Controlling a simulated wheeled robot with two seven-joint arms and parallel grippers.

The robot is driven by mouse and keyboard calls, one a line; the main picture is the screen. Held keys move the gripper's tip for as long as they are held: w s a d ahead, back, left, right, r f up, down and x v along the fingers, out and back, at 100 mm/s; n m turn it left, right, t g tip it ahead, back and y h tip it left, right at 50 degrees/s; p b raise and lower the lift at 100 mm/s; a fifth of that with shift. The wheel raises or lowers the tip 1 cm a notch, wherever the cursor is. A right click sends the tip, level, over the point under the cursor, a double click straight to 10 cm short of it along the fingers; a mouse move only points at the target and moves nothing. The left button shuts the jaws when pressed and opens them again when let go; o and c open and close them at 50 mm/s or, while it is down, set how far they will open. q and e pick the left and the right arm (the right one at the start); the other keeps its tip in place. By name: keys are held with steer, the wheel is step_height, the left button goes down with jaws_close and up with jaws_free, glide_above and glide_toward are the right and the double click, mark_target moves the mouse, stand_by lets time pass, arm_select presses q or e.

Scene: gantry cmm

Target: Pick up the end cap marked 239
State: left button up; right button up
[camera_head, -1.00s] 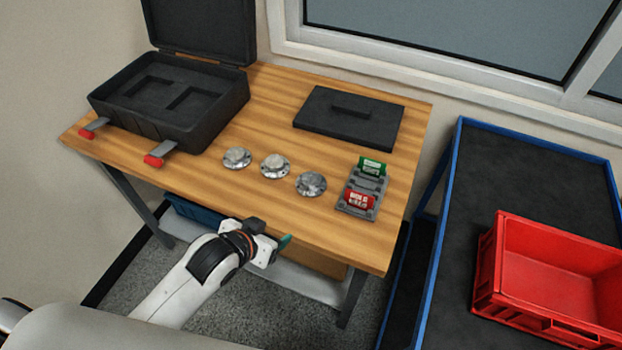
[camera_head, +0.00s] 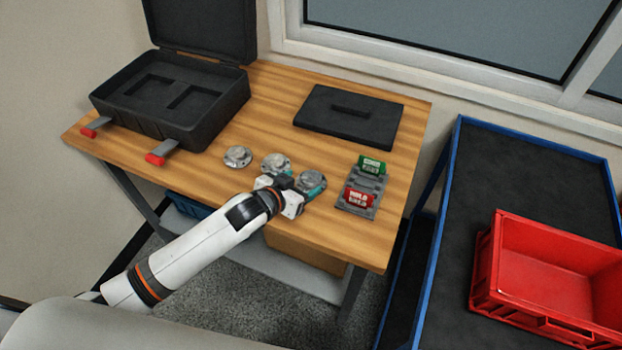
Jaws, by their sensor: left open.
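Three round silver metal end caps lie in a row on the wooden table (camera_head: 225,185): the left cap (camera_head: 237,156), the middle cap (camera_head: 275,162) and the right cap (camera_head: 313,179). Their markings are too small to read, so I cannot tell which one is 239. My left gripper (camera_head: 298,186) is open over the table's front part, close to the middle and right caps. Its fingers partly cover the right cap and the near edge of the middle cap. I cannot tell whether it touches them. My right gripper is not in view.
An open black case (camera_head: 175,132) with red latches stands at the back left. A black foam panel (camera_head: 345,130) lies at the back. A grey holder (camera_head: 361,194) with a green tag (camera_head: 371,165) and a red tag (camera_head: 359,199) is on the right. A red crate (camera_head: 484,262) stands on a blue-edged cart (camera_head: 450,240).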

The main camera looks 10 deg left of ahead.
mark_target(310, 179)
arm_select(q)
steer(key=x, duration=0.4)
steer(key=shift+f, duration=0.15)
steer(key=c, duration=1.2)
